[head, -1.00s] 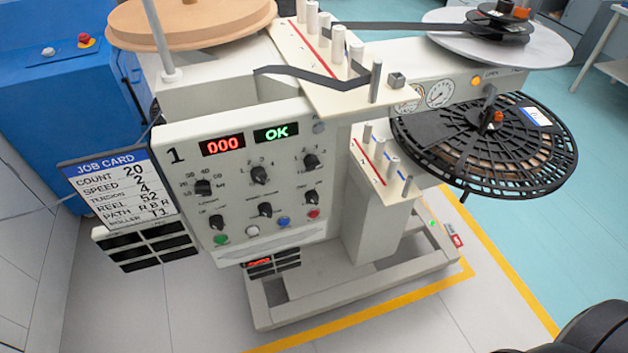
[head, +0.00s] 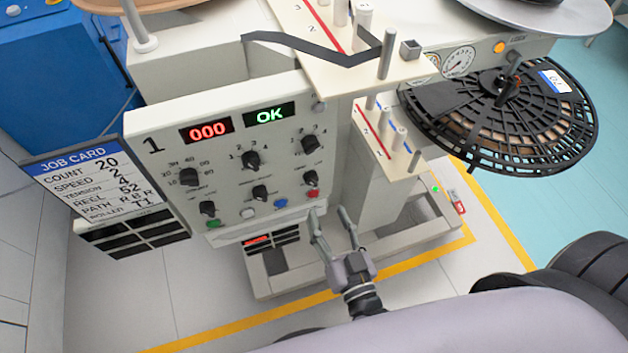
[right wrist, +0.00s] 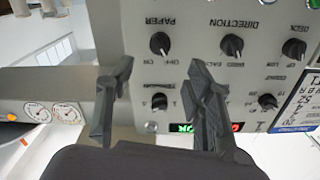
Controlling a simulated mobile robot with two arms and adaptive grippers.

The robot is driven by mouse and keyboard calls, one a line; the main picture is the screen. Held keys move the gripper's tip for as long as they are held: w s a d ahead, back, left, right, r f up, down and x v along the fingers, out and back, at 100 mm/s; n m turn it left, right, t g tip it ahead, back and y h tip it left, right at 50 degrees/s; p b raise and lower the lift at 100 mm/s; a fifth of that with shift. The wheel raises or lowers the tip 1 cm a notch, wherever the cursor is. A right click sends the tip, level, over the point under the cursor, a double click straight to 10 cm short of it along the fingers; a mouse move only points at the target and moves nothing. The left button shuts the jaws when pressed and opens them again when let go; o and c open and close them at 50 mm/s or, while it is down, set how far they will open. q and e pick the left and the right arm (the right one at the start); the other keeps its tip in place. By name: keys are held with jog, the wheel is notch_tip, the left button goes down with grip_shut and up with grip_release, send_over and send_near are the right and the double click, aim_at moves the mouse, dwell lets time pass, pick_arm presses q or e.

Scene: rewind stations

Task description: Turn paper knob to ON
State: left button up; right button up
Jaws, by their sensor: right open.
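The paper knob (head: 311,175) is a black knob at the lower right of the station 1 panel (head: 165,150), above a red button. In the right wrist view the panel is upside down, and the paper knob (right wrist: 160,43) sits beside its OFF and ON labels. Its pointer seems to lean to the OFF side, but it is small. My right gripper (head: 329,213) is open and empty, below and in front of the panel's lower right corner. In the right wrist view its fingers (right wrist: 161,70) stand apart, with the knob showing between and beyond the tips. My left gripper is not in view.
Other black knobs, including the direction knob (right wrist: 232,45), sit close by. Coloured buttons (head: 281,202) line the panel's lower edge. The job card (head: 92,185) hangs at left. A black reel (head: 500,115) juts out at right. The displays (head: 206,130) read 000 and OK.

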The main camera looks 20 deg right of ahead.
aim_at(314, 185)
jog(key=w, duration=0.5)
jog(key=w+p, duration=0.1)
jog(key=w, duration=0.3)
jog(key=shift+w+a, duration=0.2)
jog(key=shift+w, duration=0.15)
jog(key=shift+c, duration=0.3)
grip_shut()
